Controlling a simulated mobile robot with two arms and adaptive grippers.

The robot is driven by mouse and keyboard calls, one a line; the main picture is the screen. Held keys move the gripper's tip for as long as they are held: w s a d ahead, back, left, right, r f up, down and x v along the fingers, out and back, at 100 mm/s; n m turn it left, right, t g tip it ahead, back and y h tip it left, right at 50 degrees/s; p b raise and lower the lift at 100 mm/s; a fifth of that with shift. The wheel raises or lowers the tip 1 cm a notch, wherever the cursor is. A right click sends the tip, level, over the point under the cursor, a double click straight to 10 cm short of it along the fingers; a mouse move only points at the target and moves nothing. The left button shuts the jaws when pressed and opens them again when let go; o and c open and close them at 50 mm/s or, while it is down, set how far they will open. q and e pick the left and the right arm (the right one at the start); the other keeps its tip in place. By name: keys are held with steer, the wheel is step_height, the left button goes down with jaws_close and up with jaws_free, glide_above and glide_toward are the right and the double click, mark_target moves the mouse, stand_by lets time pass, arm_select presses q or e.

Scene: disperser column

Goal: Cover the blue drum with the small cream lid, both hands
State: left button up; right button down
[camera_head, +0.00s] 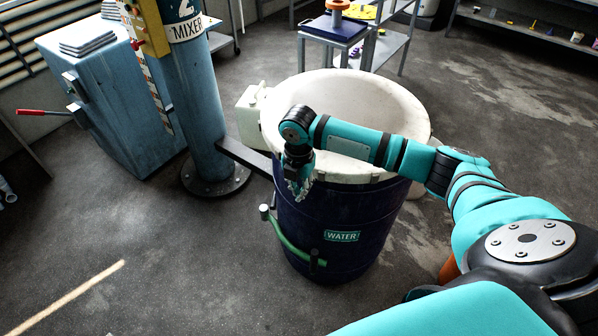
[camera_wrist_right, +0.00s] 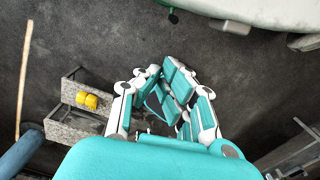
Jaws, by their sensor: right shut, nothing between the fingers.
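The dark blue drum (camera_head: 325,225) with a WATER label stands upright on the floor. Its top shows a broad cream rim and pale inner surface (camera_head: 350,95); I cannot tell whether any of this is a separate lid. My right arm reaches across the near side of the top. My right gripper (camera_head: 300,188) hangs fingers down in front of the drum's near left side, shut and empty. In the right wrist view its fingers (camera_wrist_right: 160,82) are drawn together, with a pale curved edge (camera_wrist_right: 270,12) at the top right. My left gripper is not in view.
A blue mixer column (camera_head: 190,95) on a round floor plate stands left of the drum, with a dark bar between them. A blue cabinet (camera_head: 115,110) stands further left. A small table (camera_head: 333,32) is behind. Floor at front left is clear.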

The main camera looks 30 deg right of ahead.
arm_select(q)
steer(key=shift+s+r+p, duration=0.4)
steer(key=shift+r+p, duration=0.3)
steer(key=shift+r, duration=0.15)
arm_select(e)
steer(key=w+d, duration=0.1)
steer(key=w+d+f, duration=0.1)
steer(key=d, duration=0.1)
steer(key=shift+d+f, duration=0.1)
steer(key=shift+d, duration=0.1)
steer(key=w+d, duration=0.1)
steer(key=w+d+b, duration=0.1)
steer(key=d, duration=0.1)
steer(key=w+d+b, duration=0.1)
steer(key=d, duration=0.1)
steer(key=shift+w+d, duration=0.15)
steer(key=shift+w, duration=0.1)
steer(key=shift+w+d, duration=0.1)
steer(key=shift+d, duration=0.1)
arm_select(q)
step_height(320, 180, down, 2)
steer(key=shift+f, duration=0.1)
